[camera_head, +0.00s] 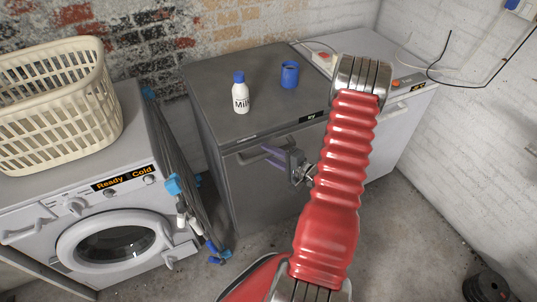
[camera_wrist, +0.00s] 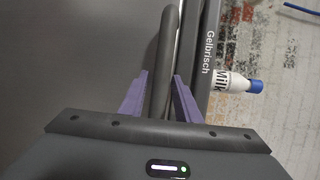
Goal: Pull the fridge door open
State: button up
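The dark grey fridge (camera_head: 215,105) stands against the brick wall in the head view. Its door (camera_head: 255,205) looks closed. A bar handle (camera_head: 252,156) runs along the upper part of the door. In the wrist view, the handle (camera_wrist: 168,50) passes between the two purple fingers of my gripper (camera_wrist: 160,84). The fingers are apart, one on each side of the bar, with a visible gap at the left finger. In the head view, my gripper (camera_head: 268,153) is at the handle, and my red arm hides the fridge's right part.
A white milk bottle (camera_head: 240,95) with a blue cap and a blue mug (camera_head: 290,74) stand on the fridge. A washing machine (camera_head: 110,235) with a basket (camera_head: 60,110) stands left. A folded rack (camera_head: 180,185) is between them. Floor (camera_head: 410,240) shows at right.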

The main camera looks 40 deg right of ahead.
grip_shut()
jog(key=shift+s+a, duration=0.1)
jog(key=shift+a, duration=0.1)
jog(key=shift+d+f, duration=0.1)
jog(key=shift+d, duration=0.05)
jog(key=shift+s, duration=0.2)
